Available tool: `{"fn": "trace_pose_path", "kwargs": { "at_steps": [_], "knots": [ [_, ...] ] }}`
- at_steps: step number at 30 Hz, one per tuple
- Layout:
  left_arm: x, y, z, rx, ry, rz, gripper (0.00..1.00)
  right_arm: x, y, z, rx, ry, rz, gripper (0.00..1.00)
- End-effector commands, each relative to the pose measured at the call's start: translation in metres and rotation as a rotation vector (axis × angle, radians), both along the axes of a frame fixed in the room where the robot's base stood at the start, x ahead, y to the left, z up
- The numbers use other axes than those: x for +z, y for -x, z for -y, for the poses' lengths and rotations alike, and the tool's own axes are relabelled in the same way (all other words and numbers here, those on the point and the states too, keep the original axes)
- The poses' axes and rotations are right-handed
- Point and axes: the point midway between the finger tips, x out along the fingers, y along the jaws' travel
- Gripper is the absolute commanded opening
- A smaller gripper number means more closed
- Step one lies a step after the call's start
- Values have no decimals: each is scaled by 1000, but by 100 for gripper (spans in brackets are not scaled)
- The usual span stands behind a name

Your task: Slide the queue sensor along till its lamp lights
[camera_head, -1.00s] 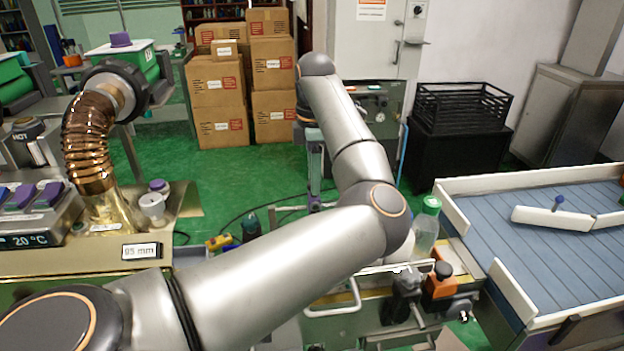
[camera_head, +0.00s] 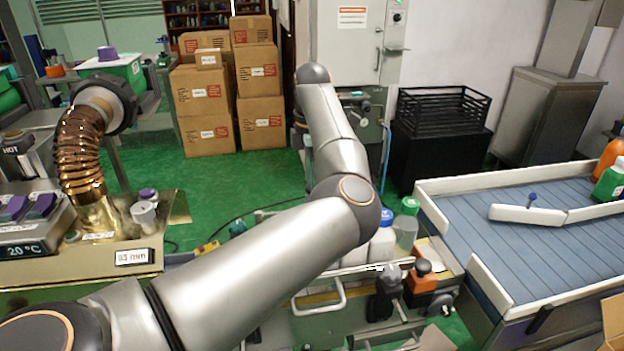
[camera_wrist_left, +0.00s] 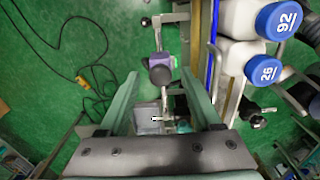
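In the left wrist view, a small purple and dark block (camera_wrist_left: 160,70), which looks like the queue sensor, sits on a thin grey bracket beside the machine's rail. My left gripper (camera_wrist_left: 161,82) is open. Its two grey-green fingers stand on either side of the sensor, with a visible gap at each side. I cannot tell how far below the fingertips the sensor lies. A faint green tint shows at its right edge; I cannot tell whether it is a lit lamp. In the head view my left arm hides the sensor and most of the gripper. My right gripper is not in view.
White bottles with blue caps (camera_wrist_left: 264,68) stand right of the sensor, close to the right finger. A blue conveyor (camera_head: 520,245) with white side walls is at the right. A yellow connector and cable (camera_wrist_left: 82,82) lie on the green floor. Cartons (camera_head: 258,75) stand behind.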

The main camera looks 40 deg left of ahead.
Motion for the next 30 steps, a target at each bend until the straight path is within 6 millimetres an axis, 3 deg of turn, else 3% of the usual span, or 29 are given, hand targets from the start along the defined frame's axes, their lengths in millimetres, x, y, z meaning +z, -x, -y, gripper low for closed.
{"fn": "trace_pose_path", "kwargs": {
  "at_steps": [7,11,24,30],
  "knots": [
    [0,1,0,0,0,-3,66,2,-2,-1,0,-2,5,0],
    [10,0,0,0,0,-1,66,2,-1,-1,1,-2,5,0],
    [100,0,-1,0,0,1,66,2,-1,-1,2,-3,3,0],
    [121,1,0,0,0,-1,66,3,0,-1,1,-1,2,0]
  ]
}}
